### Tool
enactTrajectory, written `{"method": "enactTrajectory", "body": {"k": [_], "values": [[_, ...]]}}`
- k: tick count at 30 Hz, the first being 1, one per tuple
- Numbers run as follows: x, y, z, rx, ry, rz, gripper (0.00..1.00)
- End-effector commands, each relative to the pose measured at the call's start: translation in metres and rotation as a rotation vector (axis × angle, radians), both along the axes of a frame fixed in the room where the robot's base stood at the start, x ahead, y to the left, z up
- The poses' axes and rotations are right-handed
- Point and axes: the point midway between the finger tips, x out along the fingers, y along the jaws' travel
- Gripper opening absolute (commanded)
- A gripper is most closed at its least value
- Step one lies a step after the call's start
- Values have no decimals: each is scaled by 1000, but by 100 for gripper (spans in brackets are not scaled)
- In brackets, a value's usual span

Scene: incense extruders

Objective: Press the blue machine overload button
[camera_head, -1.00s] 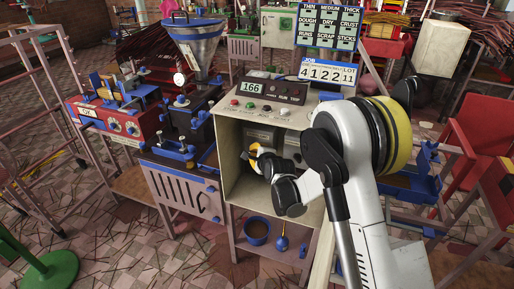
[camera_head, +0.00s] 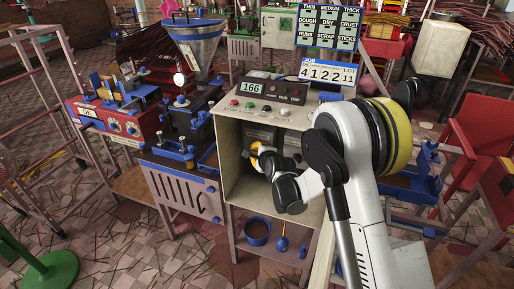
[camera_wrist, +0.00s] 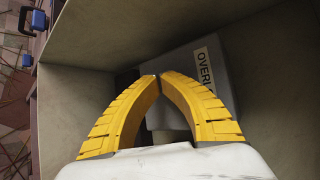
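The blue machine (camera_head: 182,150) stands left of centre in the head view, with a metal funnel (camera_head: 195,45) on top. Beside it is a beige open-fronted control cabinet (camera_head: 232,170). My gripper (camera_head: 258,150) reaches into this cabinet. In the wrist view, the two yellow fingers of my gripper (camera_wrist: 159,77) meet at their tips, with nothing seen between them. Just past the tips is a grey box (camera_wrist: 222,70) with a label (camera_wrist: 205,75) reading "OVERL", the rest cut off by a finger. No button shows; the box's lower part is hidden behind the fingers.
The cabinet's walls (camera_wrist: 75,110) close in around my gripper. A blue bowl (camera_head: 257,232) sits on the shelf below. A red machine (camera_head: 118,125) is at left.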

Motion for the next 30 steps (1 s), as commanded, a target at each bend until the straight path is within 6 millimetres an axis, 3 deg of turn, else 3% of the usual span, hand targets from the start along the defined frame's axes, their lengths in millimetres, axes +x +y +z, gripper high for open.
{"method": "enactTrajectory", "body": {"k": [13,30], "values": [[1,-1,0,0,0,0,0],[-16,6,0,-1,-1,-1,0]]}}
